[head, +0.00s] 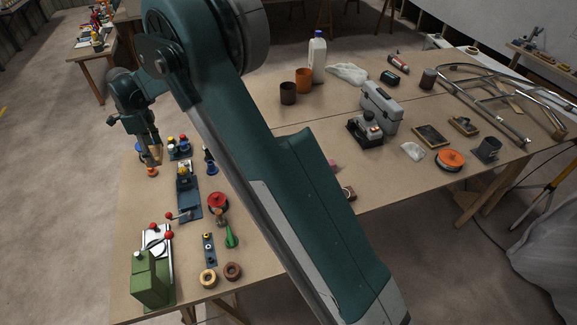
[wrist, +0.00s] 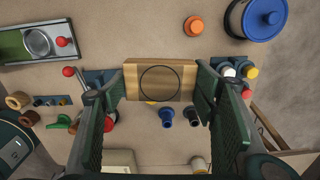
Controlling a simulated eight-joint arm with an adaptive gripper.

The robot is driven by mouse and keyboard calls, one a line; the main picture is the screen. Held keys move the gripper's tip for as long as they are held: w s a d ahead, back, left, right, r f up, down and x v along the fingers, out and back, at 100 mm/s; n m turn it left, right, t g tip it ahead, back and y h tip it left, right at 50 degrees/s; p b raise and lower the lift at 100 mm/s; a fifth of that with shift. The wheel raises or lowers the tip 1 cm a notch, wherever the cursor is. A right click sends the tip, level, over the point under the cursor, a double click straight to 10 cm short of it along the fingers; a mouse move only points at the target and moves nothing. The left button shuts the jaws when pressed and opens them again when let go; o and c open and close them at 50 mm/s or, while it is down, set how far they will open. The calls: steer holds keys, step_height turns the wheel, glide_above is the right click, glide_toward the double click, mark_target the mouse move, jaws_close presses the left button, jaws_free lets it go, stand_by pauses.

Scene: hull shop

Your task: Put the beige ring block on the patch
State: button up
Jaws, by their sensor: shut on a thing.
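A beige wooden block (wrist: 132,89) with a black ring drawn on its face is between the fingers of my gripper (wrist: 160,88) in the wrist view. My gripper is shut on it, one finger at each side end. In the head view my gripper (head: 147,147) is over the far left part of the bench, and the tan block (head: 156,155) shows just below it. The block appears held above the bench top; the gap below is hard to judge. I cannot clearly make out the patch in either view.
An orange disc (head: 152,172) lies close below my gripper. Small bottles (head: 180,147), a blue vise-like tool (head: 187,198) and a red reel (head: 218,202) stand nearby. A green machine (head: 150,283) is at the front left. A blue lidded pot (wrist: 258,18) shows in the wrist view.

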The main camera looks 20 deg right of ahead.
steer(key=w+d+m, duration=0.2)
steer(key=w+d, duration=0.1)
steer(key=d, duration=1.5)
steer(key=w+d+m, duration=0.2)
steer(key=w+d, duration=0.2)
steer(key=d, duration=1.4)
steer(key=s+d+m+b, duration=0.1)
steer(key=s+d+m, duration=0.15)
steer(key=d, duration=1.25)
steer(key=s+d+m, duration=0.2)
steer(key=s+d, duration=0.1)
steer(key=d, duration=1.2)
steer(key=shift+f, duration=2.55)
steer(key=shift+f+b, duration=0.4)
steer(key=shift+f, duration=2.75)
steer(key=shift+f, duration=0.1)
steer(key=shift+f, duration=1.75)
